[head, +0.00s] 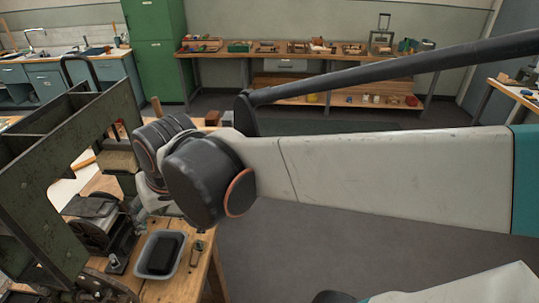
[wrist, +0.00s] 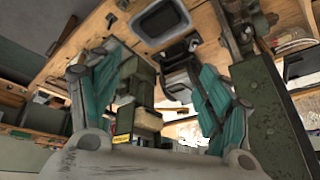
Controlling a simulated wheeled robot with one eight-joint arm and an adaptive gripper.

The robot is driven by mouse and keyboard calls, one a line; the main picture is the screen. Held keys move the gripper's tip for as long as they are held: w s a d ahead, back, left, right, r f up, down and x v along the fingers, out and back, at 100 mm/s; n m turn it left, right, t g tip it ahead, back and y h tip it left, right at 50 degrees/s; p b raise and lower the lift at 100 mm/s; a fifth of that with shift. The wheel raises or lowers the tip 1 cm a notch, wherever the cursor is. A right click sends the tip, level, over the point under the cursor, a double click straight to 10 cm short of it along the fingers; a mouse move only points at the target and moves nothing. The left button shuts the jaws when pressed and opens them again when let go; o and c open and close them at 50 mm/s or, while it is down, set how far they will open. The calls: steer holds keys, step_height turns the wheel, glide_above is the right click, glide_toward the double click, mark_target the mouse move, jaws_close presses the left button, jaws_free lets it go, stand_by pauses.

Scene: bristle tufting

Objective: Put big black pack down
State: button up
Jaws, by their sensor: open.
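A big black pack (head: 162,254) lies in a shallow grey tray (head: 143,269) on the wooden bench at the lower left of the head view. In the wrist view the tray (wrist: 139,34) shows at the top, with the dark pack (wrist: 160,18) inside its rim. My gripper (wrist: 152,75) is open, its two teal fingers spread wide with nothing held between them. The tray lies beyond the fingertips in the wrist view, apart from them. In the head view my arm's dark joints largely hide my gripper.
A dark green metal machine frame (head: 40,185) stands close to my arm at the left; part of it rises beside the right finger in the wrist view (wrist: 270,115). The wooden bench (head: 190,285) is cluttered. Open floor (head: 300,255) lies to its right.

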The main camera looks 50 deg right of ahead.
steer(key=s+n+t, duration=0.2)
steer(key=s, duration=0.4)
steer(key=shift+s+r+n, duration=0.15)
steer(key=shift+s+n, duration=0.05)
steer(key=shift+n, duration=0.2)
stand_by(0.9)
